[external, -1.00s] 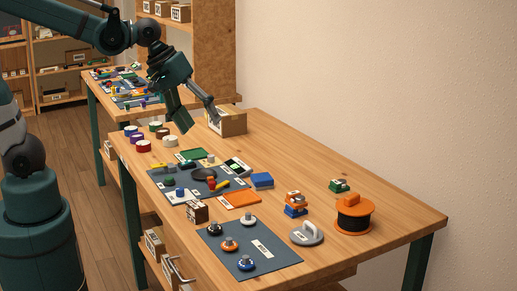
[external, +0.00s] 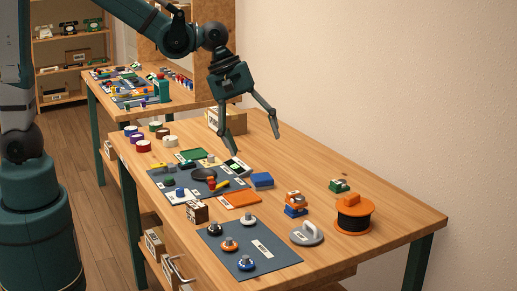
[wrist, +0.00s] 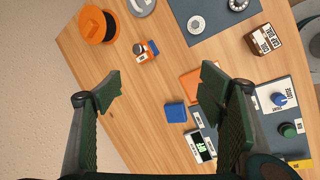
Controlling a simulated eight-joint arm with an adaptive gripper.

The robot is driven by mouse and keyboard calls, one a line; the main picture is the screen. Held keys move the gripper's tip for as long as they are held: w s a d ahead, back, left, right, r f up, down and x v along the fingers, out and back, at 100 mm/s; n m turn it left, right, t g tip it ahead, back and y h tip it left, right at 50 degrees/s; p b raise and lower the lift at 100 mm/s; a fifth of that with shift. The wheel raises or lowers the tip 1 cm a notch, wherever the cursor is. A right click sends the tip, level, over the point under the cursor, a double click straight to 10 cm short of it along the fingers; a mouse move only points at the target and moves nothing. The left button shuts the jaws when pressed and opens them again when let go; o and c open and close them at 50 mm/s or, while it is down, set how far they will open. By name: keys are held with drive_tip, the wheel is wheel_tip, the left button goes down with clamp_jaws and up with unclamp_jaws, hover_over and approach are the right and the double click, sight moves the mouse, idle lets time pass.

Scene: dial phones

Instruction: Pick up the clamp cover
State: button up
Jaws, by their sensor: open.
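I cannot tell for sure which piece is the clamp cover, as the small labels are unreadable. One candidate is the orange and blue stacked piece (external: 296,204) near the table's middle right, also in the wrist view (wrist: 146,50). Another is the grey round piece with a raised handle (external: 307,235), partly cut off at the wrist view's top edge (wrist: 142,6). My gripper (external: 256,144) is open and empty, above the table's far half.
A black and orange spool (external: 353,216) stands right of the candidates, with a small green piece (external: 339,186) behind. A blue block (external: 262,180), an orange tray (external: 241,199) and a dark mat with knobs (external: 270,249) lie nearby. A cardboard box (external: 236,121) stands at the back.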

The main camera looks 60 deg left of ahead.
drive_tip(key=w+d+f+n+g+p, duration=0.1)
drive_tip(key=w+d+f+n+p, duration=0.2)
drive_tip(key=d, duration=0.6)
drive_tip(key=n+g+p, duration=0.2)
drive_tip(key=n, duration=0.1)
approach(309, 236)
drive_tip(key=shift+s+a+r+h, duration=0.1)
drive_tip(key=shift+s+a+h, duration=0.15)
drive_tip(key=shift+a+h, duration=0.15)
drive_tip(key=shift+b, duration=0.3)
drive_tip(key=shift+x, duration=1.3)
drive_tip(key=shift+w+b+x, duration=0.1)
drive_tip(key=shift+b+x, duration=0.25)
drive_tip(key=shift+x, duration=0.95)
drive_tip(key=shift+w+b+x, duration=0.15)
drive_tip(key=shift+b+x, duration=0.15)
drive_tip(key=shift+x, duration=1.05)
